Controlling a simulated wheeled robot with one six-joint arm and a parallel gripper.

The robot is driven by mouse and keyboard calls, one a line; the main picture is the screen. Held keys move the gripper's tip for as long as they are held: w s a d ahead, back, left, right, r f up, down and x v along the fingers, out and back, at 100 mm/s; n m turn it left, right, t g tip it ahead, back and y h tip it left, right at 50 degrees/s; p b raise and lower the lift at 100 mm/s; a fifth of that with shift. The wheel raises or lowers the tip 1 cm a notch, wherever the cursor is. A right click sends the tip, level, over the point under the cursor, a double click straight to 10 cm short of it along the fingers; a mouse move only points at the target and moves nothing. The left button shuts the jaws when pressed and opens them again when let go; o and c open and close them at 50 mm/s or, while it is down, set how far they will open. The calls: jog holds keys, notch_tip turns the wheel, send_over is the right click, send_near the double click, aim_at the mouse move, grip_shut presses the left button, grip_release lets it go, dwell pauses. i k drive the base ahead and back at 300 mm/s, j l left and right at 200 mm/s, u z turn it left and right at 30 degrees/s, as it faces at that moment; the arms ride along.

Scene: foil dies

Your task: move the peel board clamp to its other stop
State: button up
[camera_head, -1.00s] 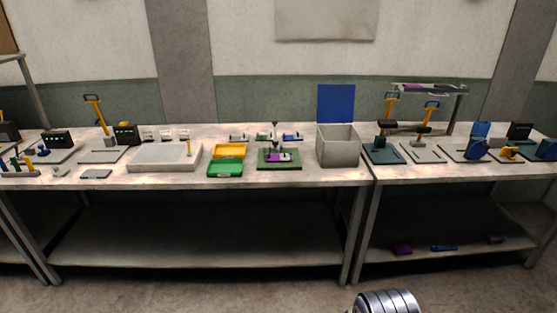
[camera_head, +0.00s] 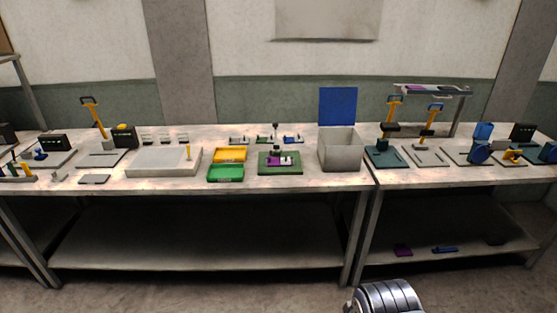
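I cannot tell for sure which piece is the peel board clamp at this size. One candidate is the wide pale grey board (camera_head: 150,163) on the main bench, with a small upright yellow handle (camera_head: 188,153) near its right end. Another is the green plate (camera_head: 292,170) right of the trays, which carries a purple and white piece (camera_head: 279,161) and a dark upright post behind it. My gripper is not in view. Only a ridged metal part of my arm shows at the bottom edge, right of centre, well in front of the benches.
A yellow tray (camera_head: 230,154) and a green tray (camera_head: 226,173) lie between the board and plate. A grey bin (camera_head: 340,153) with a raised blue lid (camera_head: 338,106) stands at the bench's right end. The right bench holds several yellow-handled fixtures. The floor in front is clear.

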aim_at(276, 147)
jog(key=i+j, duration=0.1)
jog(key=i, duration=0.45)
jog(key=i+j, duration=0.15)
jog(key=i, duration=0.45)
jog(key=i+j, duration=0.1)
jog(key=i, duration=0.45)
jog(key=i+j, duration=0.1)
jog(key=i, duration=0.5)
jog(key=i+z, duration=0.15)
jog(key=z, duration=0.45)
